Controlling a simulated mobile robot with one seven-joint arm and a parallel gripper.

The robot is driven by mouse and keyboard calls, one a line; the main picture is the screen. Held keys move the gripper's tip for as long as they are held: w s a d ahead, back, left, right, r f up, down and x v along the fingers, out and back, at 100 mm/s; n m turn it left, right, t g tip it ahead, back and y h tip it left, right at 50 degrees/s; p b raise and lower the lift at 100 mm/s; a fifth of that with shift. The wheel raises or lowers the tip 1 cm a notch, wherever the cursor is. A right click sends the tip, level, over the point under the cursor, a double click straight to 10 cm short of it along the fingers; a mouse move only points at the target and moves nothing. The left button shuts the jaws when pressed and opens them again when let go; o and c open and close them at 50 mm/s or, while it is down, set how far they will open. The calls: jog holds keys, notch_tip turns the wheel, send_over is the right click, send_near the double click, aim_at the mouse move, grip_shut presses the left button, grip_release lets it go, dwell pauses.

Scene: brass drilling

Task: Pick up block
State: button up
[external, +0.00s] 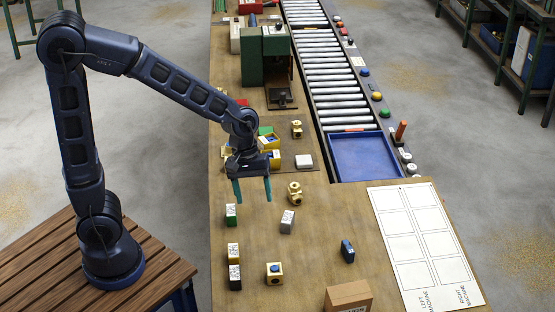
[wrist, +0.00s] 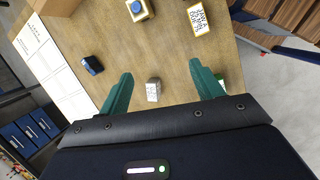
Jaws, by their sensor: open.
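My gripper (external: 253,194) is open and empty above the workbench, its two green fingers pointing down; the wrist view also shows it (wrist: 160,72). Several small blocks lie on the bench. A grey-white block (external: 287,221) lies to the right of the fingers in the external view and shows between them in the wrist view (wrist: 153,91), apart from them. A dark blue block (external: 347,251) is farther right. A green-and-white block (external: 231,214), a yellow-and-white block (external: 233,250), a black-and-white block (external: 234,277) and a yellow block with a blue top (external: 274,273) are nearer the front.
A brass fitting (external: 294,193) stands close to the gripper. A cardboard box (external: 348,297) sits at the front edge. A white marked sheet (external: 404,248) covers the right side. A blue tray (external: 365,157) ends the roller conveyor. A green machine (external: 265,55) stands at the back.

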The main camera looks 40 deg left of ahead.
aim_at(275, 266)
jog(key=shift+s+d+f+n+g, duration=0.35)
jog(key=shift+s+d+f, duration=0.7)
jog(key=shift+d+f, duration=1.45)
jog(key=shift+s+d+f+n+g, duration=0.35)
jog(key=shift+s+d+f, duration=1)
jog(key=shift+f, duration=1.95)
jog(key=shift+s+d+f+n+g, duration=0.2)
jog(key=shift+s+d+f+n, duration=0.45)
jog(key=shift+d+f, duration=2)
jog(key=shift+s+a+f, duration=0.1)
jog(key=shift+a+f, duration=0.15)
grip_shut()
